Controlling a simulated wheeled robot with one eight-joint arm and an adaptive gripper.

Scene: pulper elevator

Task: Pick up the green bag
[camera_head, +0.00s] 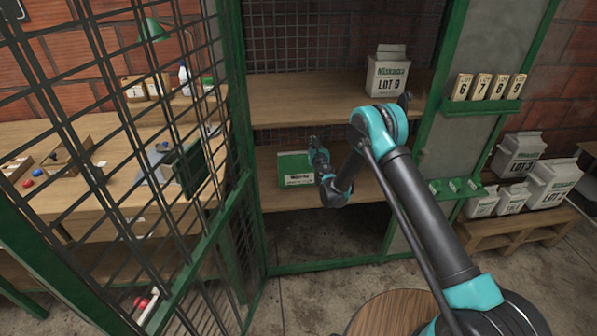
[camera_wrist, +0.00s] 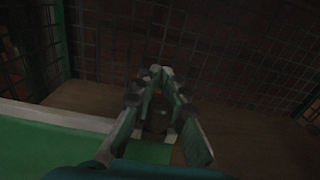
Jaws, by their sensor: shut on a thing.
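The green bag (camera_head: 296,165) is a boxy green pack with a white label on its lower front. It sits upright on the lower wooden shelf of the green-framed cabinet. My gripper (camera_head: 316,152) is at its upper right edge, with the arm reaching in from the right. In the wrist view the two fingers (camera_wrist: 161,73) converge, shut on the bag, whose green top (camera_wrist: 50,148) with a pale edge fills the lower left. The exact contact is dark and partly hidden by the fingers.
A white LOT 9 bag (camera_head: 388,75) stands on the upper shelf (camera_head: 320,107) above my arm. A green mesh door (camera_head: 190,170) stands at left, before a workbench. Several white bags (camera_head: 520,155) sit on a pallet at right. A round wooden top (camera_head: 385,315) is in front.

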